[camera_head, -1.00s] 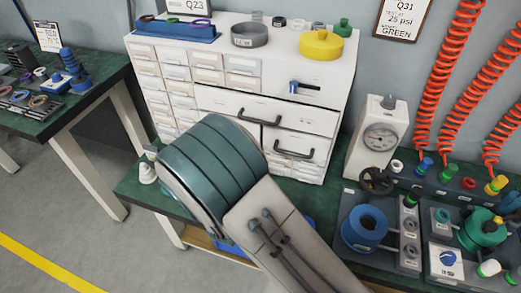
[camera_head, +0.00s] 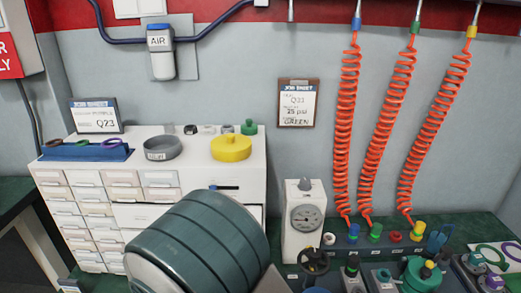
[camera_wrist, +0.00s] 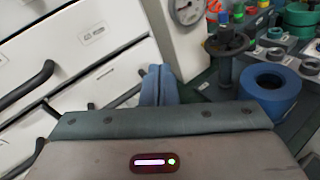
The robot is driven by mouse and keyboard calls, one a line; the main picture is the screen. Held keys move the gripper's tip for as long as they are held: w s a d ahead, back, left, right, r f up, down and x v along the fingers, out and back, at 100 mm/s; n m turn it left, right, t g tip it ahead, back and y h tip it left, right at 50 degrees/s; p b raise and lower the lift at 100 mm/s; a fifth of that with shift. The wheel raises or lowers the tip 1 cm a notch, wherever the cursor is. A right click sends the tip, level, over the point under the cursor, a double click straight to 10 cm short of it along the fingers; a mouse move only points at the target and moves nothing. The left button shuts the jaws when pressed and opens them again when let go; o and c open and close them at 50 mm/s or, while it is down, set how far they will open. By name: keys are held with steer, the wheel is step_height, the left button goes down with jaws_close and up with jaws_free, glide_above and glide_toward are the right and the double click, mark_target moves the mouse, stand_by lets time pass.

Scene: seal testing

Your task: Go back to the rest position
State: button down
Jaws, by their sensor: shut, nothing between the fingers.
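My gripper (camera_wrist: 157,84) shows in the wrist view as two blue fingers closed together, with nothing between them. It is beside the white drawer cabinet (camera_wrist: 92,60), near the cabinet's right edge. I cannot tell whether it touches the cabinet. In the head view my thick green arm link stands in front of the cabinet (camera_head: 130,216) and hides part of its drawers. The gripper itself is hidden or out of frame there.
A gauge unit (camera_head: 303,225) with a dark handwheel stands right of the cabinet. A blue ring (camera_wrist: 269,88) is close to the right. A yellow lid (camera_head: 231,148) and grey bowl (camera_head: 162,148) sit on the cabinet. Orange coiled hoses (camera_head: 347,130) hang at the right.

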steer(key=s+d+r+m+g+h+p, duration=0.1)
steer(key=s+d+r+m+g+p, duration=0.2)
steer(key=d+m+g, duration=0.5)
steer(key=s+d+r+m+g, duration=0.35)
steer(key=d+m, duration=0.25)
steer(key=d, duration=0.5)
steer(key=s+d+r+m+y+p, duration=0.2)
steer(key=s+r+m+y+p, duration=0.2)
steer(key=r+m+y, duration=0.4)
step_height(320, 180, up, 2)
steer(key=s+m, duration=0.1)
steer(key=m, duration=0.5)
steer(key=shift+s+r+y, duration=0.15)
steer(key=shift+r+y, duration=0.05)
steer(key=shift+y, duration=0.2)
